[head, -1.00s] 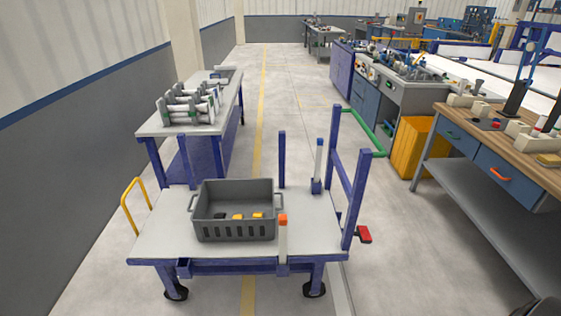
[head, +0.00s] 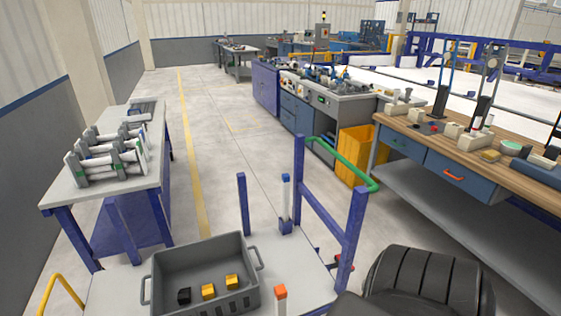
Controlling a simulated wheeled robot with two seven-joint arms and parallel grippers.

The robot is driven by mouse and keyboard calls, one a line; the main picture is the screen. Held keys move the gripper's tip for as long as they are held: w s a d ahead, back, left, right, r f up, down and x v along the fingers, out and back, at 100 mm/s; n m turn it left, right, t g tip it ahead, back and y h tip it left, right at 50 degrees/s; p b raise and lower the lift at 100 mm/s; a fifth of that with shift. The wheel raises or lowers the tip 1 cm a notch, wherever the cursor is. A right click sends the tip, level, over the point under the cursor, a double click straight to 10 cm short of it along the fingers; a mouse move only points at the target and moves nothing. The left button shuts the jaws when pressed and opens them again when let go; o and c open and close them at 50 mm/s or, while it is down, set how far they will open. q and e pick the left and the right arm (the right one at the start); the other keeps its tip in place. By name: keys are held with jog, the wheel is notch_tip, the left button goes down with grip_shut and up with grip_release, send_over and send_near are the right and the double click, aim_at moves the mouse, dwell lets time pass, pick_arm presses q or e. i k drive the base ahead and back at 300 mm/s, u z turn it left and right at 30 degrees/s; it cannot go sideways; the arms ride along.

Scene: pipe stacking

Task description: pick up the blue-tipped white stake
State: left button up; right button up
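The blue-tipped white stake (head: 285,203) stands upright at the far side of the cart, to the right of a purple-blue post. Its foot sits in a blue socket at the cart's edge. An orange-tipped white stake (head: 281,305) stands nearer, at the bottom edge, with its lower part cut off. A black ribbed part of my own body fills the lower right. Neither of my grippers can be seen, and nothing is seen touching the blue-tipped stake.
The cart (head: 110,293) carries a grey crate (head: 205,246) with yellow and black blocks. A blue upright frame (head: 325,215) with a green handle stands right of the stake. A table with white pipes (head: 103,160) is at left, a wooden-topped workbench (head: 480,166) at right. The aisle between is clear.

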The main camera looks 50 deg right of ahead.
aim_at(286, 178)
jog(key=z, duration=0.45)
jog(key=i, duration=0.8)
jog(key=z, duration=0.55)
